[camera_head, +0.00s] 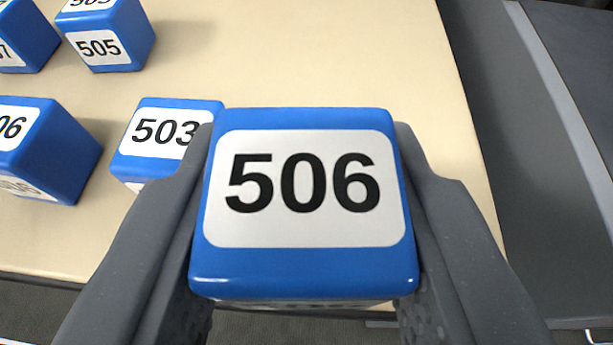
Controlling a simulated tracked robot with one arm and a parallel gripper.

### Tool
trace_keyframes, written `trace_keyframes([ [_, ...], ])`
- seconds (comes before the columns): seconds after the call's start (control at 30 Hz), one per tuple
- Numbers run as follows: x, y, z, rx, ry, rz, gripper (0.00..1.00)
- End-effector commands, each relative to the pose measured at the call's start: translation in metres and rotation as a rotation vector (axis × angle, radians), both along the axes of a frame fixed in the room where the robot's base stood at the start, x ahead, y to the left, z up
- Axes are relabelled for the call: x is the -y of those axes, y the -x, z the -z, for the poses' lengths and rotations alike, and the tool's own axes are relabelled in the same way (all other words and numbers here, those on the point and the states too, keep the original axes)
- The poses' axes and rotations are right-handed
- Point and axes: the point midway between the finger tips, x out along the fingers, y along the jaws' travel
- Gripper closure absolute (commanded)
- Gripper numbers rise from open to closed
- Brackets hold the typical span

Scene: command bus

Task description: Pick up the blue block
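A blue block (305,268) with a white label reading 506 fills the middle of the view. My gripper (305,200) has one grey finger on each side of this block. Both fingers lie against its sides, so the gripper is shut on it. The block hides part of the table behind it, and its underside is mostly hidden. How far it is above the table is hard to tell. Another blue block (160,140), labelled 503, stands just left of the left finger, which partly covers it.
More blue blocks stand on the beige table (330,50): one at the left edge (75,160), one labelled 505 (135,45) at the upper left, and one in the upper left corner (35,30). The table is clear behind the held block. Its right edge borders a dark area.

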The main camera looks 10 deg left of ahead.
Motion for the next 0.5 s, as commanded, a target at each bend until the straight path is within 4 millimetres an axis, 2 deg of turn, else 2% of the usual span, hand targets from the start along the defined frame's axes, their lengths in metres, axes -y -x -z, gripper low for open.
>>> trace_keyframes([
  [0.5,-0.037,0.068,-0.008,-0.002,0.001,0.0,0.9],
])
